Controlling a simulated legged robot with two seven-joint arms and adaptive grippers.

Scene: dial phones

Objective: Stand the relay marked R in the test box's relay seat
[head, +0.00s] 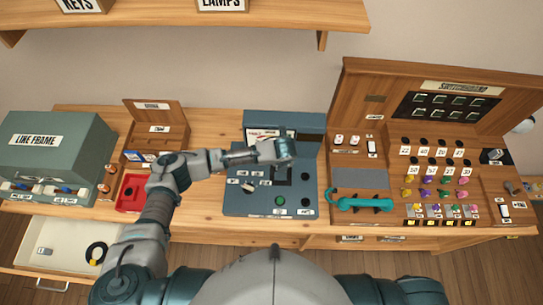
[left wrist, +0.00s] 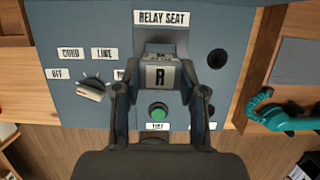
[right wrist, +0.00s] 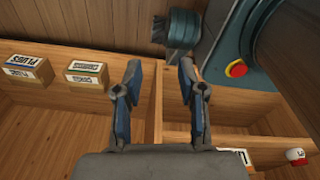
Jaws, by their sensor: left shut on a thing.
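The relay marked R (left wrist: 160,77) is between the fingers of my left gripper (left wrist: 160,92), which is shut on it. In the head view, my left gripper (head: 285,150) is over the upper middle of the test box (head: 240,207). My right gripper (right wrist: 160,64) is open and empty in the right wrist view.
A knob (left wrist: 90,90) and green button (left wrist: 158,110) are near the left fingers. The switchboard (head: 435,130) and teal handset (head: 360,201) are right of the test box. A red tray (head: 130,192) and the line frame (head: 60,155) are left. An open drawer (head: 60,238) projects at lower left.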

